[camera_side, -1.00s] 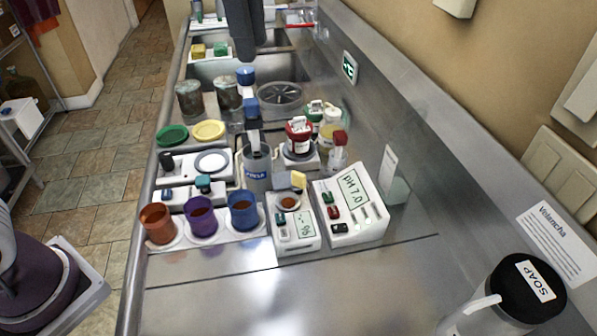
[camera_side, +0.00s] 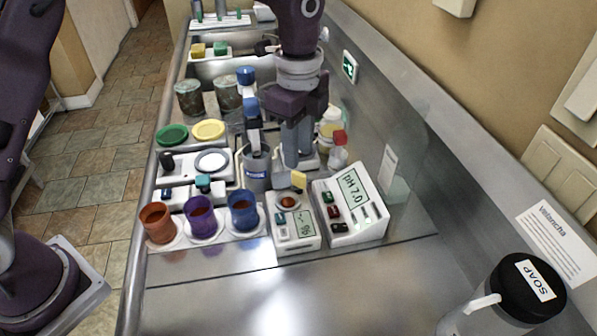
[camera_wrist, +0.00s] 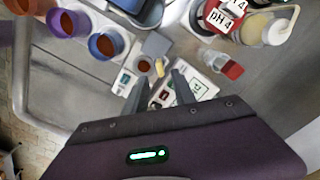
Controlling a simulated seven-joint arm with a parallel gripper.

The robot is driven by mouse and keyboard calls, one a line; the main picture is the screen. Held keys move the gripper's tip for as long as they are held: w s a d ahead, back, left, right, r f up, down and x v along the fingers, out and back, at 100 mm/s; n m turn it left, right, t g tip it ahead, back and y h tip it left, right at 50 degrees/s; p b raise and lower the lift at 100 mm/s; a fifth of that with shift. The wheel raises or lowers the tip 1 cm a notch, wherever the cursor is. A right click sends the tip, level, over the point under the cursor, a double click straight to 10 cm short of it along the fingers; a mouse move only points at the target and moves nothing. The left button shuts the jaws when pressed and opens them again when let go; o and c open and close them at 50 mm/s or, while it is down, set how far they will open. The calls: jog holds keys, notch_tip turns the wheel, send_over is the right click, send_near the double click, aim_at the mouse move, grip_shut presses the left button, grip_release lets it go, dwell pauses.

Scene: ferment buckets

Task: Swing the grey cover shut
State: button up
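The grey cover (camera_side: 283,181) is a small flat square standing raised at the back of a small white scale (camera_side: 306,241), with a yellow tab (camera_side: 298,180) at its edge. My gripper partly hides it in the side view. In the wrist view the cover (camera_wrist: 156,43) and tab (camera_wrist: 160,67) lie beyond my fingertips, beside a brown-filled dish (camera_wrist: 144,67). The dish (camera_side: 288,202) sits uncovered on the scale. My gripper (camera_side: 297,163) points down just behind the cover in the side view. Its fingers are apart with nothing between them (camera_wrist: 157,76); I cannot tell whether they touch the cover.
A white pH meter (camera_side: 350,207) stands right of the scale. Blue (camera_side: 242,211), purple (camera_side: 202,219) and orange (camera_side: 157,224) cups stand left. A grey can (camera_side: 257,171) is close to my gripper's left. The steel counter in front (camera_side: 230,300) is clear.

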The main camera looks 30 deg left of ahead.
aim_at(299, 172)
notch_tip(299, 172, down, 7)
jog(key=shift+r, duration=0.15)
jog(key=shift+c, duration=0.2)
grip_shut()
jog(key=shift+r, duration=0.1)
dwell(1.2)
